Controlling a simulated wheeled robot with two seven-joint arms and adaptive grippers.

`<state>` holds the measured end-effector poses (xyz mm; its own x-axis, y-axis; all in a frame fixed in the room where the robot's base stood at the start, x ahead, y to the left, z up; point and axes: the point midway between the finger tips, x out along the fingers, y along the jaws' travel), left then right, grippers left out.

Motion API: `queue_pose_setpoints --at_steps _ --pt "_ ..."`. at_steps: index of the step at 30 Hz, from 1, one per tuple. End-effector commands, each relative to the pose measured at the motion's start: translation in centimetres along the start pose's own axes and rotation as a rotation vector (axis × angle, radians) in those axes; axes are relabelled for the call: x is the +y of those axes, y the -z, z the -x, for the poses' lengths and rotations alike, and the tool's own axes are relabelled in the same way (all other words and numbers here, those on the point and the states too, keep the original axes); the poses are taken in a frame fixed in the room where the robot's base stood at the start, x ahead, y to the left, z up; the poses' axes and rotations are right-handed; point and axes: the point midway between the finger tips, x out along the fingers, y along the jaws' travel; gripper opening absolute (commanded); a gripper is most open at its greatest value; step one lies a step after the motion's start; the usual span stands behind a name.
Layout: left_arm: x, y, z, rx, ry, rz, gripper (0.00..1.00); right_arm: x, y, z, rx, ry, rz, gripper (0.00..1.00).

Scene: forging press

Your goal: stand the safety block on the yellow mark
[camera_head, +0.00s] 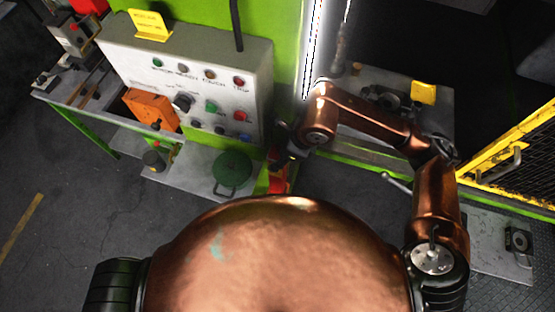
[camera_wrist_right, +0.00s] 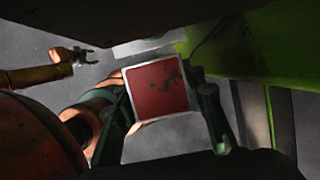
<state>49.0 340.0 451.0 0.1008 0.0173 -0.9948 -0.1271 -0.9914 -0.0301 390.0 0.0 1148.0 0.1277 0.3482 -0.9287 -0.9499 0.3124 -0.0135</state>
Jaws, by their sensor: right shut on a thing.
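The safety block, a red block (camera_head: 279,181) with a pale-rimmed square end, hangs below my right gripper (camera_head: 283,160), in front of the control panel's lower right corner. In the right wrist view the block's red end (camera_wrist_right: 157,90) lies between the two dark fingers, and the gripper (camera_wrist_right: 160,120) is shut on it. The arm hides part of the block in the head view. My left gripper (camera_wrist_right: 80,57) shows small in the right wrist view, its fingers apart and empty; it is not in the head view. I cannot pick out the yellow mark with certainty.
A grey control panel (camera_head: 205,85) with coloured buttons stands left of the block. A green round pot (camera_head: 232,170) and an orange box (camera_head: 152,110) are close by. The press bed (camera_head: 345,125) carries a yellow plate (camera_head: 424,92). A yellow mesh guard (camera_head: 515,150) stands at right.

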Motion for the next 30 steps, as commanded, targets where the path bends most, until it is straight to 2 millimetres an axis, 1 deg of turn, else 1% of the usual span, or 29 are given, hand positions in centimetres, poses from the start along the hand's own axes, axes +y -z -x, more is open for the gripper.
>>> queue_pose_setpoints --at_steps 3,7,14,20,21,27,30 --pt "0.0 -0.1 0.4 -0.002 0.000 0.000 0.40 0.0 0.5 -1.4 -0.003 -0.002 -0.003 0.00" --pt "0.0 -0.1 0.5 -0.002 0.000 0.000 0.40 0.0 0.9 -2.5 -0.004 -0.001 -0.001 0.00" --pt "0.0 -0.2 0.5 -0.003 0.000 0.000 0.40 0.0 0.9 -2.6 -0.005 0.001 0.000 0.00" --pt "0.0 -0.3 -0.1 -0.004 0.000 0.000 0.40 0.0 1.1 -3.0 -0.005 0.001 0.000 0.00" --pt "0.0 -0.3 0.1 -0.004 0.000 0.000 0.40 0.0 1.2 -3.0 -0.001 0.000 -0.001 0.40" --pt "0.0 -0.3 0.1 -0.004 0.000 0.000 0.40 0.0 1.2 -3.0 -0.001 0.000 -0.001 0.53" --pt "0.0 -0.3 0.1 -0.004 0.000 0.000 0.40 0.0 1.2 -3.0 -0.001 0.000 -0.001 0.54"
